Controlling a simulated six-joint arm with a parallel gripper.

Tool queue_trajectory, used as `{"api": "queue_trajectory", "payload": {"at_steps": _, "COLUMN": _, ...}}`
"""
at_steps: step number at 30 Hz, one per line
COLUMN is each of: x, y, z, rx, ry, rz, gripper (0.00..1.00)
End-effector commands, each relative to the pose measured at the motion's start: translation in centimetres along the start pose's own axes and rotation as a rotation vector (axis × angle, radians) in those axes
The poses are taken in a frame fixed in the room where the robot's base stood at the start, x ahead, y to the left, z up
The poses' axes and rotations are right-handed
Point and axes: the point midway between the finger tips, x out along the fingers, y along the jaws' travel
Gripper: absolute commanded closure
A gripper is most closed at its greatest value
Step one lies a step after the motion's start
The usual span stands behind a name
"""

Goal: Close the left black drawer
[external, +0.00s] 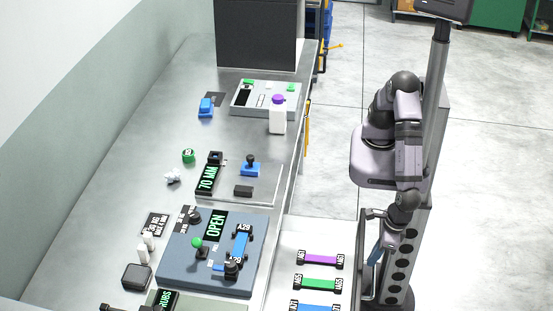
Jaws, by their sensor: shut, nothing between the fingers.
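I cannot make out a drawer clearly in the external view. A dark grey, box-shaped cabinet (257,35) stands at the far end of the bench, and no opened front shows on it. My gripper (370,214) is small and partly hidden by my wrist, at the right of the bench beside the pale tray. It is shut and empty, well apart from the cabinet.
The grey bench (140,150) carries a blue-grey fixture (178,262) with an OPEN display, a 70 MM station, a white bottle (278,118) and a control box (262,100). A pale tray (283,262) holds purple, green and blue labelled pieces. Floor at right is open.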

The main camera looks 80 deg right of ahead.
Motion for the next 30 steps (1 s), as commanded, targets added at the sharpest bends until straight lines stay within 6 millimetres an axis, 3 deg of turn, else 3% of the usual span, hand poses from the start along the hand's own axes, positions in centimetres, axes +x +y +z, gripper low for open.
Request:
{"api": "queue_trajectory", "payload": {"at_steps": 9, "x": 3.3, "y": 0.0, "z": 0.0, "rx": 0.0, "ry": 0.0, "rz": -0.001, "gripper": 1.0}}
{"api": "queue_trajectory", "payload": {"at_steps": 24, "x": 3.8, "y": 0.0, "z": 0.1, "rx": 0.0, "ry": 0.0, "rz": 0.001, "gripper": 1.0}}
{"api": "queue_trajectory", "payload": {"at_steps": 30, "x": 4.0, "y": -0.1, "z": 1.1, "rx": 0.002, "ry": 0.0, "rz": -0.001, "gripper": 1.0}}
